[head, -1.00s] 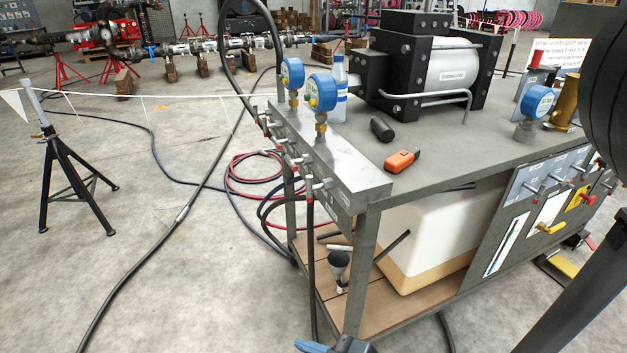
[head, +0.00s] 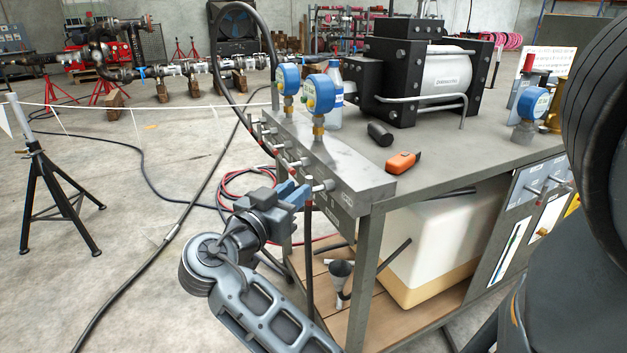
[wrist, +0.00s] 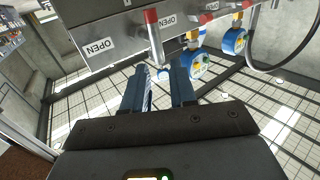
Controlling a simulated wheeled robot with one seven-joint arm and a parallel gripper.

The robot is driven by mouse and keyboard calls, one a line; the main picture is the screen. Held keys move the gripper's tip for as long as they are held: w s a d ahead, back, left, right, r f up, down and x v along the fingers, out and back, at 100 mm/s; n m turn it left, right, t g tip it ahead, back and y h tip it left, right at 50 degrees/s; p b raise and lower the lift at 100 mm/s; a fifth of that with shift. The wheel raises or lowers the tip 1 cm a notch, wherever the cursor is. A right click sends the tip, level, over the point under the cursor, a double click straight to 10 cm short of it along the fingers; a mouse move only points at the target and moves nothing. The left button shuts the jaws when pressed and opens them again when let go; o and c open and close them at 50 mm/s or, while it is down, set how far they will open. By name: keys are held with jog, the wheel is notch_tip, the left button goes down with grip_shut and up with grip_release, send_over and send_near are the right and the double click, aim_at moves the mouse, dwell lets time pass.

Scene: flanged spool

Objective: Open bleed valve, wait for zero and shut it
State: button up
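The steel valve manifold (head: 345,185) runs along the cart's left edge, with a row of small lever valves on its side. The nearest lever valve (head: 322,186) is at its front end; no label names it as the bleed valve. In the wrist view a lever with a red tip (wrist: 151,17) hangs by OPEN labels. My gripper (head: 296,190) is at the manifold's front end. In the wrist view its blue fingers (wrist: 161,70) are apart, with the lever's lower end between or just beyond their tips; contact is unclear. Two blue gauges (head: 288,78) (head: 321,93) stand on the manifold; their readings are illegible.
A black hose (head: 225,60) arches behind the manifold. On the cart top are an orange tool (head: 403,162), a black cylinder (head: 380,134), a clear bottle (head: 335,95) and a large pump (head: 445,75). A black stand (head: 60,195) is at left.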

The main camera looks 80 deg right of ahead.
aim_at(307, 181)
jog(key=shift+s+d+r, duration=0.1)
jog(key=shift+s+d, duration=0.05)
jog(key=shift+d, duration=0.2)
jog(key=shift+p+x, duration=0.3)
jog(key=shift+x, duration=3.25)
jog(key=shift+a, duration=0.1)
grip_shut()
